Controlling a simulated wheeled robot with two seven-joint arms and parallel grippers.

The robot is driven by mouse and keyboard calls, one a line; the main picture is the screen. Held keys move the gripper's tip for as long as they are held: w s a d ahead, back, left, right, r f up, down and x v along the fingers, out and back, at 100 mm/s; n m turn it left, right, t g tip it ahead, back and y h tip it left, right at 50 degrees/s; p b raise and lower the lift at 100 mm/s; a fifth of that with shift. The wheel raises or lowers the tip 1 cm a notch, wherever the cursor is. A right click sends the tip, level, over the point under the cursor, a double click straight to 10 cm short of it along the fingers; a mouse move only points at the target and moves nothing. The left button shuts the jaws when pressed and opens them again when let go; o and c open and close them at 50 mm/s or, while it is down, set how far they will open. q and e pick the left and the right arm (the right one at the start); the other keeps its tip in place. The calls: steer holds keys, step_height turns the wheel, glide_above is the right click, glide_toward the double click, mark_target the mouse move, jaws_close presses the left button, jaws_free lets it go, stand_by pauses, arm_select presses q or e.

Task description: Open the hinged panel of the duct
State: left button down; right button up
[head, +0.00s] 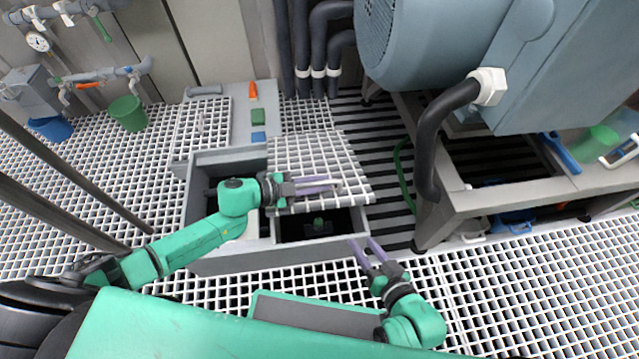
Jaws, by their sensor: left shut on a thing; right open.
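The duct (225,262) is a grey open-topped box sunk in the grating floor, in the middle of the head view. Its hinged panel (318,155) is a white grid plate at the box's back right, apparently tilted up, with the dark inside showing in front of it. My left gripper (335,186) is shut at the panel's near edge; the exact grip point is hard to see. A small dark item with a green top (318,223) sits inside the box. My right gripper (360,243) is open and empty, by the box's front right corner.
A large blue-grey machine (430,40) on a grey frame (520,195) stands at the right, with a thick black hose (428,140). Orange, green and blue pieces (258,118) lie behind the box. Grating floor (530,290) is clear at the front right.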

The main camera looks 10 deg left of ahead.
arm_select(q)
steer(key=shift+w+a+r+p, duration=0.1)
steer(key=shift+w+r+p, duration=0.1)
steer(key=shift+r+p, duration=0.15)
steer(key=shift+w+a+r+p, duration=0.1)
steer(key=shift+w+r+p, duration=0.1)
steer(key=shift+r, duration=0.25)
steer(key=r+p, duration=0.1)
steer(key=w+r+p, duration=0.1)
steer(key=w+r+n+p, duration=0.1)
steer(key=shift+a+g, duration=0.3)
steer(key=shift+w+a+r+p, duration=0.25)
steer(key=shift+w+r+p, duration=0.35)
steer(key=shift+w+r, duration=0.15)
steer(key=shift+w+a+r+p, duration=0.2)
steer(key=shift+w+r+p, duration=0.4)
steer(key=shift+r, duration=0.2)
arm_select(e)
steer(key=s+d+r+n+g+h, duration=0.1)
steer(key=d+r+g+h, duration=0.3)
steer(key=d, duration=0.5)
steer(key=shift+s+d+r+g, duration=0.25)
steer(key=shift+s+r+g, duration=0.5)
steer(key=shift+r+g, duration=0.65)
steer(key=shift+r, duration=0.1)
